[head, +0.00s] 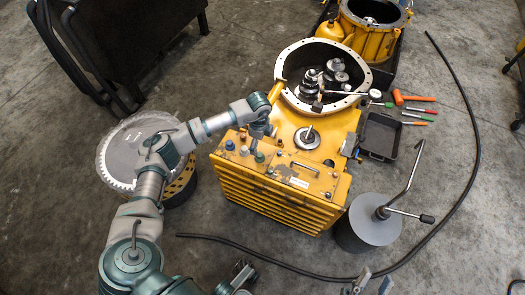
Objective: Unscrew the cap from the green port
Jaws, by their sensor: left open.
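The yellow transmission housing (272,205) stands in the middle of the head view. Along the left part of its top are small ports, a blue one (229,145), a pale one (244,151) and a green one (260,157). My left gripper (255,145) points down just above the green port, with its fingers open. It partly covers the port area, so I cannot tell whether the fingers touch the cap or are around it. What seems to be my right gripper (368,284) shows only in part at the bottom edge, and its fingers are unclear.
A round opening with dark gears (318,85) is at the housing's back. A black tray (380,135) and several screwdrivers (415,110) lie to the right. A grey cylinder with a crank (368,222) stands front right. A black hose (475,120) curves over the floor.

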